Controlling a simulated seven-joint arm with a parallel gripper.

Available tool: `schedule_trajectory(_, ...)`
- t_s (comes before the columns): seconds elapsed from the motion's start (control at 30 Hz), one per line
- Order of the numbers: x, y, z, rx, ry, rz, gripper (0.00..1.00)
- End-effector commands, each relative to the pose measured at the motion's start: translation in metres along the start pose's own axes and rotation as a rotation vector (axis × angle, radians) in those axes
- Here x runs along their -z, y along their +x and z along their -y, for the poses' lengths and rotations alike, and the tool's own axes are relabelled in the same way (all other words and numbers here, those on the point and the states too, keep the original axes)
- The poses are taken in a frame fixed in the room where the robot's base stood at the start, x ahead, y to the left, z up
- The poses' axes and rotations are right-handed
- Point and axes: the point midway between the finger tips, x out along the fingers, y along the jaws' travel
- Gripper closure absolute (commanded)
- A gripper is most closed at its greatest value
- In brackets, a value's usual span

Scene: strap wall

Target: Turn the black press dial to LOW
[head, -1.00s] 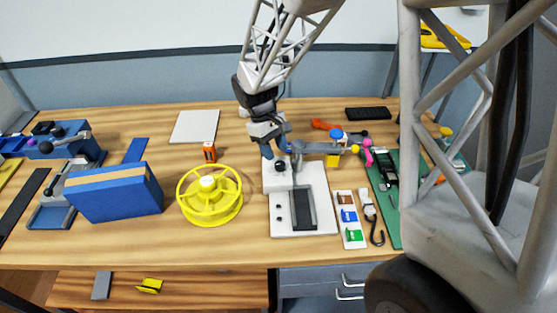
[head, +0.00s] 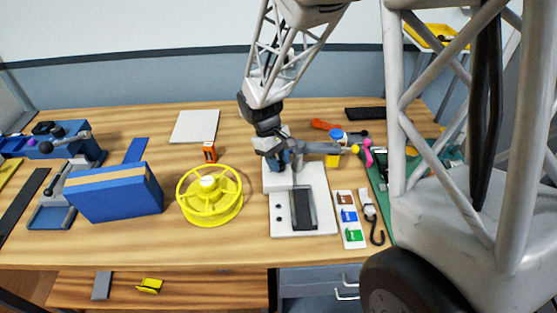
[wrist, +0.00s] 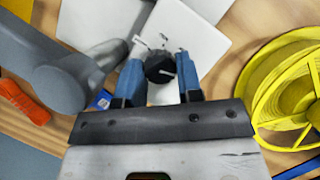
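The white press (head: 318,210) stands on the bench at centre right in the head view, with a dark slot in its base. Its black dial (wrist: 160,68) shows in the wrist view, on a white face with small marks too small to read. A pale pointer line runs across the dial. My gripper (wrist: 160,78) is open, its two blue fingers on either side of the dial; I cannot tell whether they touch it. In the head view my gripper (head: 278,162) is over the back of the press and hides the dial. A grey lever arm (head: 315,147) extends right from the press.
A yellow spool (head: 210,196) stands left of the press, with a blue box (head: 115,192) beyond it. An orange block (head: 210,152) stands behind the spool. A card with coloured patches (head: 348,218) and a black hook (head: 376,230) lie close on the right.

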Motion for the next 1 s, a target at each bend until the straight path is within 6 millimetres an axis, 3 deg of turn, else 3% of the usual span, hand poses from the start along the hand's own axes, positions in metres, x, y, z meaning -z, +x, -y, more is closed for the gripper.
schedule_trajectory(0.47,-0.0002,-0.0001,0.0012,-0.033,-0.079,0.000,0.90)
schedule_trajectory(1.0,-0.0009,-0.0002,0.0037,-0.194,-0.467,0.000,0.90)
